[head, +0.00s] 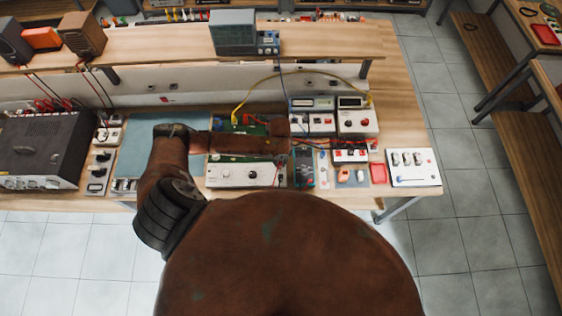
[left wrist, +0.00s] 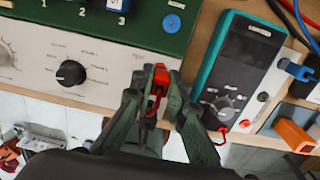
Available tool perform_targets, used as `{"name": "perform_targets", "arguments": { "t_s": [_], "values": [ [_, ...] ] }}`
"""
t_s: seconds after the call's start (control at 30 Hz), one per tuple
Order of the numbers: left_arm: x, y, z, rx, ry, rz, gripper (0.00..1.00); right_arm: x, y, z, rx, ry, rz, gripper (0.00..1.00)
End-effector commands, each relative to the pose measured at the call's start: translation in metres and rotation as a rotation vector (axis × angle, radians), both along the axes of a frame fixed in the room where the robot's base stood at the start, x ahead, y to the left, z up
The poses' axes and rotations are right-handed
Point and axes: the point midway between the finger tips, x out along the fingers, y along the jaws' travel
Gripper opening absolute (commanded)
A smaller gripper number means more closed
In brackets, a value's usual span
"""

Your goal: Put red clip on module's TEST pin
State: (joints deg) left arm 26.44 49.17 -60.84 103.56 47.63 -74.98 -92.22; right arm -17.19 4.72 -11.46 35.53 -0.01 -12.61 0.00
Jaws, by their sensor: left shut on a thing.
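My left gripper (left wrist: 158,82) is shut on a small red clip (left wrist: 154,100), which stands upright between its dark green fingertips. In the left wrist view it is over the right end of a white panel with black knobs (left wrist: 72,73), just left of the multimeter. In the head view the gripper (head: 284,158) is small and partly hidden by my arm. The green module board (left wrist: 150,40), with numbered blue parts and a round blue spot, lies beyond the clip. The board (head: 245,128) is mostly covered by my arm in the head view. My right gripper is not in view.
A teal-edged multimeter (left wrist: 235,75) lies right of the gripper, with a blue clip (left wrist: 296,70) and an orange piece (left wrist: 294,136) further right. Boxes with displays (head: 312,118) stand behind. A black amplifier (head: 42,145) is far left. The teal mat (head: 130,150) has bare space.

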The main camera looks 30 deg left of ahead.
Motion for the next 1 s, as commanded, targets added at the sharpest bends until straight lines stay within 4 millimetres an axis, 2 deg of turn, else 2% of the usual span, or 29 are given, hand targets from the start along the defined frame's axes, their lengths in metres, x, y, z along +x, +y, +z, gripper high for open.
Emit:
{"name": "perform_targets", "arguments": {
  "t_s": [0.93,0.97,1.0],
  "values": [
    [0.0001,-0.0001,-0.0078,0.000,0.000,0.000,0.00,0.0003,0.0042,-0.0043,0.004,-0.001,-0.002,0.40],
    [0.0001,-0.0001,-0.0078,0.000,0.000,0.000,0.15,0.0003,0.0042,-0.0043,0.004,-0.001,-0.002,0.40],
    [0.0001,-0.0001,-0.0078,0.000,0.000,0.000,0.18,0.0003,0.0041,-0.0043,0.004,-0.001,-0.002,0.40]
  ]
}}
